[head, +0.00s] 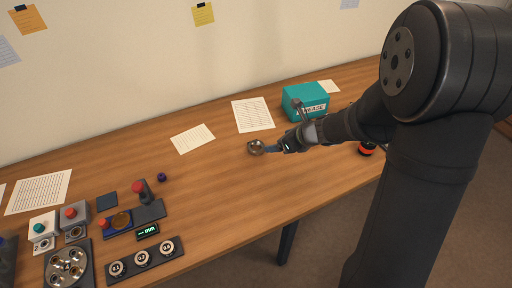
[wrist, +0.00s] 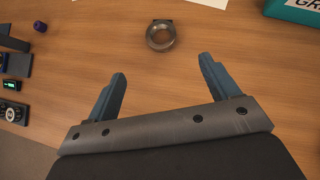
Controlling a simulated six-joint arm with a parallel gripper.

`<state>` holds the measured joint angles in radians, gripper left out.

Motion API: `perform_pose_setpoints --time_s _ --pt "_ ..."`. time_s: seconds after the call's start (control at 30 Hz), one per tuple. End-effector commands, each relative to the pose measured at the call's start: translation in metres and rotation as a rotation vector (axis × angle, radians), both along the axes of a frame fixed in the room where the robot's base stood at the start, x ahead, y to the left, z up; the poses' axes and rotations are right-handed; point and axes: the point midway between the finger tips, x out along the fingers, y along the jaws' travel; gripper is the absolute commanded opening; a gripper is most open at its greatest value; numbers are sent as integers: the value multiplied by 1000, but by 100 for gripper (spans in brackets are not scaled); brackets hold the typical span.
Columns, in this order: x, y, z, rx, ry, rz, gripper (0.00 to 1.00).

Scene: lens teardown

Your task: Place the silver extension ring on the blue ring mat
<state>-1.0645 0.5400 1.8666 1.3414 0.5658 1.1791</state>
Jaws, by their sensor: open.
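The silver extension ring (head: 251,151) lies on the wooden table near its middle; in the wrist view the ring (wrist: 151,40) sits beyond my fingertips, with a small dark tab at its far side. My gripper (head: 271,149) is low, just right of the ring. In the wrist view my gripper (wrist: 163,70) has its two blue fingers spread wide, with bare table between them. A small dark blue square mat (head: 107,200) lies at the left of the table, empty; it looks like the ring mat.
A teal grease box (head: 305,101) stands behind my gripper. Papers (head: 193,138) lie at the back.

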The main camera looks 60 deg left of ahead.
Motion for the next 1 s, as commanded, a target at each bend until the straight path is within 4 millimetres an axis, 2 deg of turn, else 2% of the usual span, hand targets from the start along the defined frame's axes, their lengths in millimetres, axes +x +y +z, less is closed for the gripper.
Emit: perform_pose_setpoints --time_s 0.4,0.77,1.0 --pt "-18 50 -54 -2 2 3 80" --pt "-24 70 -72 1 1 2 80" --pt "-32 94 -93 0 1 1 80"
